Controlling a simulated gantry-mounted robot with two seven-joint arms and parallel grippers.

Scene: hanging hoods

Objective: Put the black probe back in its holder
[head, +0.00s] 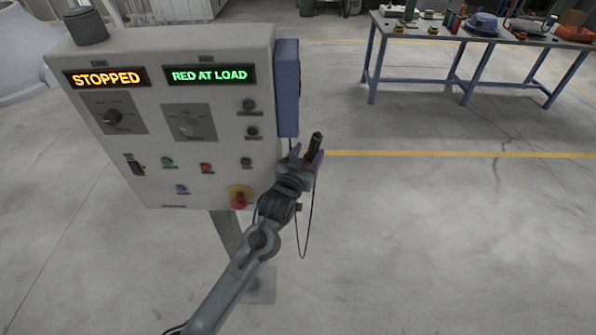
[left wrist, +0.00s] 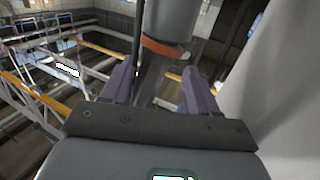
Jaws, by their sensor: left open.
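The black probe (head: 316,143) stands nearly upright, slightly tilted, just right of the control box in the head view. My left gripper (head: 306,156) is open, with its purple fingers on either side of the probe's lower end. In the left wrist view a grey cylinder with an orange band (left wrist: 168,28), which looks like the probe, lies between and just beyond the spread fingers (left wrist: 158,88). I cannot tell whether a finger touches it. A thin black cable loops down below the gripper. No holder is clearly recognisable; what supports the probe is hidden. My right gripper is not in view.
The control box (head: 178,165) on a post reads STOPPED and RED AT LOAD, and has a red stop button (head: 239,201). A blue box (head: 288,90) is fixed to its right side, close to my gripper. A workbench (head: 430,42) stands far right. Open floor lies right.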

